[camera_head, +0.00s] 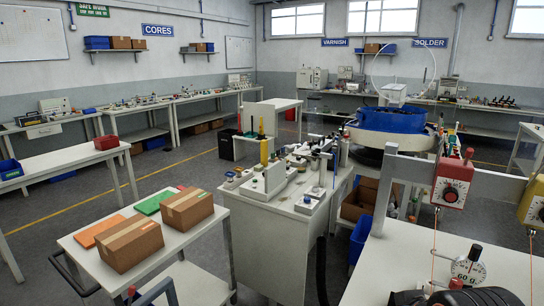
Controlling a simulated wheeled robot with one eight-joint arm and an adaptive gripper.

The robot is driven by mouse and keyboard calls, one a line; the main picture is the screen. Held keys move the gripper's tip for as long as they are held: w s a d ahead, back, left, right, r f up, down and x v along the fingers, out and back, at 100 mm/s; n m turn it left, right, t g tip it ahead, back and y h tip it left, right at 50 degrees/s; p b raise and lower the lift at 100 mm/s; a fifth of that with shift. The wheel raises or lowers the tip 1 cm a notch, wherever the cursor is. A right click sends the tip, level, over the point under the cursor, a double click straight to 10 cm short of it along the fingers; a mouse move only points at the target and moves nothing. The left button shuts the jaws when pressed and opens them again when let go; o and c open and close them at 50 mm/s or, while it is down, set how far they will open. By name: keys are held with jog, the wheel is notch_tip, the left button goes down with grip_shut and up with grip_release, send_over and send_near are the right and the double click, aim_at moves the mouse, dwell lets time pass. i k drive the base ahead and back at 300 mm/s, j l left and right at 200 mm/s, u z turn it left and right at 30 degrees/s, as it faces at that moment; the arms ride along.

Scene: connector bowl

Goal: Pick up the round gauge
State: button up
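A round gauge (468,268) with a white dial and a black knob on top stands on the white table (385,272) at the lower right. Its dial faces me and looks slightly tilted. A dark rounded shape at the bottom edge lies just in front of the gauge and may hide its lower part; I cannot tell whether it is part of my arm. No gripper fingers can be made out, and nothing is seen holding the gauge.
A red box with a dial (452,182) and a yellow one (533,203) are on a grey frame above the table, with thin wires hanging near the gauge. A workbench with a blue round bowl (389,136) stands behind. A cart with cardboard boxes (129,244) is at left.

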aim_at(469, 269)
jog(key=z, duration=1.05)
